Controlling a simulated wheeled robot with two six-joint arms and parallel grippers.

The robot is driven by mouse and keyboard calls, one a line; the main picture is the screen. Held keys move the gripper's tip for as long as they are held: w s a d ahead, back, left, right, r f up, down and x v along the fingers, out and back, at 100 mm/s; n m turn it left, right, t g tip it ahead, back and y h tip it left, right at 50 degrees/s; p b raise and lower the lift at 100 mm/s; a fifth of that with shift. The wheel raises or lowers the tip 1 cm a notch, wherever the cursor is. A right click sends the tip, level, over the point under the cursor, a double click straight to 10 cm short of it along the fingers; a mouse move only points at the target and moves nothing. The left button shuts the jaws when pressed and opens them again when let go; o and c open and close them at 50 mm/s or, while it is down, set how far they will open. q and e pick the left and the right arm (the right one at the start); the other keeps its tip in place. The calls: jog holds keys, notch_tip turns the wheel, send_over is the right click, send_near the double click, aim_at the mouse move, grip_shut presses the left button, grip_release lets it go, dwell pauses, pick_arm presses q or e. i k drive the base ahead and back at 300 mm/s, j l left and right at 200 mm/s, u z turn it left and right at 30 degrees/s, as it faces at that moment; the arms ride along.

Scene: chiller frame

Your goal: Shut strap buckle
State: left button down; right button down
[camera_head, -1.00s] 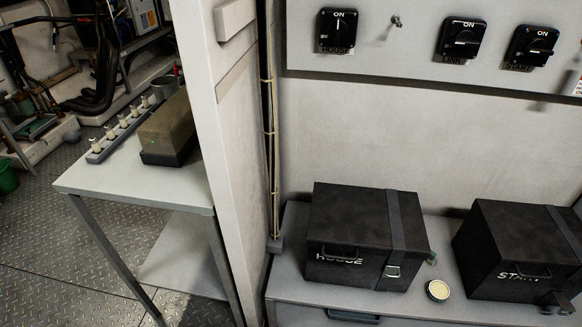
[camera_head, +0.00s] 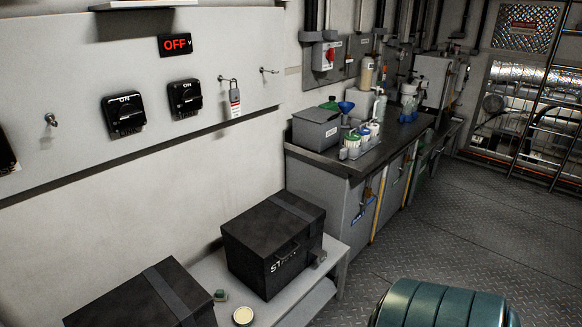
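The black START box (camera_head: 250,245) stands on a grey bench, with a dark strap (camera_head: 292,207) over its lid near the right end. A small metal piece, perhaps the strap buckle (camera_head: 319,257), shows low at its front right; I cannot tell whether it is open or shut. A second black box (camera_head: 125,302) is cut off at the lower left, with a strap (camera_head: 165,290) across its lid; its buckle is out of view. Neither of my grippers is in view.
A round pale tin (camera_head: 243,316) and a small green item (camera_head: 221,295) lie on the bench (camera_head: 208,272) between the boxes. A teal ribbed object (camera_head: 440,304) is at the lower right. A cabinet counter (camera_head: 330,166) stands behind; floor to the right is clear.

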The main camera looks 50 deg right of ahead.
aim_at(316, 251)
jog(key=z, duration=1.6)
